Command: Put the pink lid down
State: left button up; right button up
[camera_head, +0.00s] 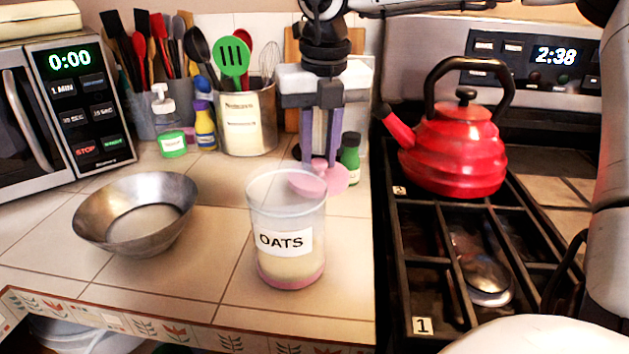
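The pink lid (333,179) is just behind the clear jar's rim, and part of it shows through the jar wall. My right gripper (319,163) points straight down from the top of the view, with its two fingers at the lid's raised middle. It appears shut on the lid. I cannot tell whether the lid touches the counter. The clear jar (285,241) labelled OATS stands upright and open on the counter, with pale oats and a pink base. My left gripper is not in view.
A metal bowl (137,213) sits to the left on the tiled counter (205,290). A utensil crock (247,122) is behind left. The stove with a red kettle (453,152) is at right.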

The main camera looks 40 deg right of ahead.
jog(key=shift+w+f, duration=0.1)
jog(key=shift+f, duration=2.5)
jog(key=shift+b, duration=0.3)
jog(key=o, duration=1)
jog(key=shift+f, duration=0.1)
jog(key=r, duration=0.4)
jog(key=s+r+p, duration=0.1)
jog(key=r, duration=0.3)
jog(key=a+r, duration=0.1)
jog(key=r, duration=0.3)
jog(key=shift+s, duration=0.3)
